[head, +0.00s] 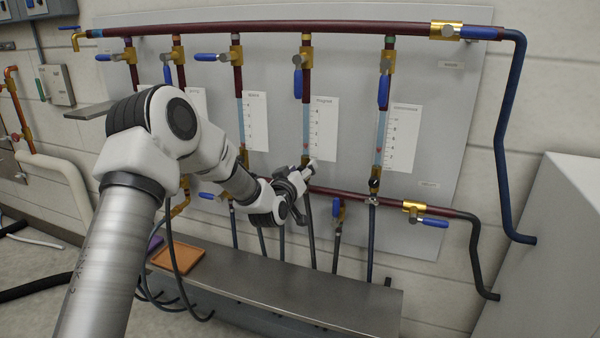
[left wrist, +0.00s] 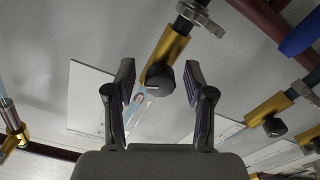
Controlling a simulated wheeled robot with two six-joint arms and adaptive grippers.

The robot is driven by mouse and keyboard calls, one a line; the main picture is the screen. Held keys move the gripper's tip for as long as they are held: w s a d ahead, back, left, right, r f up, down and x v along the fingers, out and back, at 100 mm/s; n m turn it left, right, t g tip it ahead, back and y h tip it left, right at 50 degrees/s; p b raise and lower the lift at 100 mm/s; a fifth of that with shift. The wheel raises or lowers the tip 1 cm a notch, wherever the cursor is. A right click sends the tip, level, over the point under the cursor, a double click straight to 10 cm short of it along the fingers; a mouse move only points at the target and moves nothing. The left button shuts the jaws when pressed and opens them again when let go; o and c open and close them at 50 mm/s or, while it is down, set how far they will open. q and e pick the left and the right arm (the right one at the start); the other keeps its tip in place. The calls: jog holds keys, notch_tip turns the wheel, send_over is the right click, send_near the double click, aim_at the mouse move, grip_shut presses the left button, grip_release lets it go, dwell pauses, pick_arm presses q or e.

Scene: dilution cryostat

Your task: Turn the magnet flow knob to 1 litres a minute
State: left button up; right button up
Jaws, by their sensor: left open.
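The magnet flow meter is the tube (head: 306,125) with a white scale card (head: 323,125) headed magnet; a small red mark shows low in the tube. Its reading is too small to tell. My left gripper (head: 307,170) is at the foot of this tube and hides the knob in the head view. In the left wrist view a black knob (left wrist: 160,78) with a pale line on its face sits on a brass body (left wrist: 168,50). The open fingers of my left gripper (left wrist: 159,82) stand either side of the knob, with gaps visible. My right gripper is not in view.
A similar tube with a card (head: 403,138) stands to the right, another card (head: 255,120) to the left. Blue-handled valves (head: 298,83) hang above. A lower pipe (head: 350,194) runs across the panel. A metal bench (head: 290,290) with an orange tray (head: 178,271) lies below.

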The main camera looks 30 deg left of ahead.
pick_arm(q)
jog(key=v, duration=1.2)
dwell(1.1)
